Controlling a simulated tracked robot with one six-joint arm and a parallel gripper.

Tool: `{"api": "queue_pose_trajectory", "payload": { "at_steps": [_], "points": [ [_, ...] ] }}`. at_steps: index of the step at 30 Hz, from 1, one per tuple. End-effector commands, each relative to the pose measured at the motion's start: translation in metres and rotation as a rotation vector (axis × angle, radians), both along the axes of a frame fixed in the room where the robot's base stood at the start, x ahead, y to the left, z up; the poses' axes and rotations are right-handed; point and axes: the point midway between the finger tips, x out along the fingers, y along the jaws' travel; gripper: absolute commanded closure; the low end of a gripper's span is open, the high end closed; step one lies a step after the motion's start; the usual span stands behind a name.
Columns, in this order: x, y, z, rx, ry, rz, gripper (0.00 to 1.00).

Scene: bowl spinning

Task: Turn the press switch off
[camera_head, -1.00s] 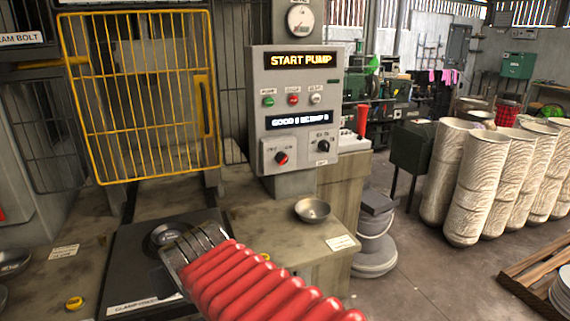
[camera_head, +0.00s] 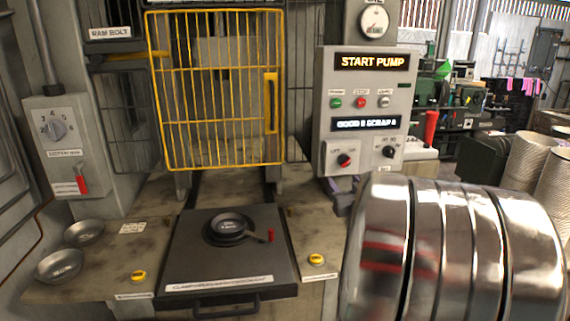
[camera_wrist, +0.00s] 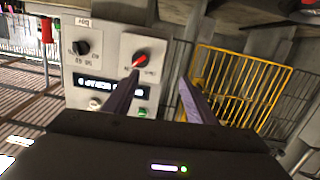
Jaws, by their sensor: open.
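The grey control panel (camera_head: 364,108) carries a red-pointer knob (camera_head: 345,160) at lower left and a black knob (camera_head: 389,152) at lower right. Their labels are too small to read surely, so I cannot tell which is the press switch. Both the red knob (camera_wrist: 141,59) and black knob (camera_wrist: 82,47) show inverted in the wrist view. My gripper (camera_wrist: 158,76) is open and empty, its purple fingers pointing at the panel. One fingertip overlaps the lower edge of the red knob in that view; contact cannot be told. The gripper (camera_head: 349,192) shows just below the panel in the head view.
A yellow mesh guard (camera_head: 215,90) stands left of the panel. A black press plate (camera_head: 225,262) with a round piece lies below it. A grey box (camera_head: 58,145) with a dial and red lever is at far left. Two bowls (camera_head: 60,265) sit below it.

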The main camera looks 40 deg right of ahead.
Motion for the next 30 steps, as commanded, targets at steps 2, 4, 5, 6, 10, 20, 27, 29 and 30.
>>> {"api": "queue_pose_trajectory", "payload": {
  "at_steps": [2, 4, 5, 6, 10, 20, 27, 29, 30],
  "points": [
    [-0.014, -0.021, -0.005, -0.004, -0.036, 0.004, 0.48],
    [-0.023, -0.033, -0.007, -0.007, -0.066, 0.016, 0.48],
    [-0.026, -0.036, -0.008, -0.008, -0.076, 0.021, 0.48],
    [-0.030, -0.040, -0.008, -0.010, -0.088, 0.027, 0.48],
    [-0.036, -0.046, -0.009, -0.013, -0.110, 0.039, 0.48],
    [-0.035, -0.046, -0.009, -0.013, -0.113, 0.042, 0.48],
    [-0.024, -0.052, -0.009, -0.013, -0.112, 0.042, 0.48],
    [-0.018, -0.055, -0.010, -0.011, -0.112, 0.043, 0.48],
    [-0.013, -0.058, -0.009, -0.013, -0.112, 0.043, 0.48]
  ]
}}
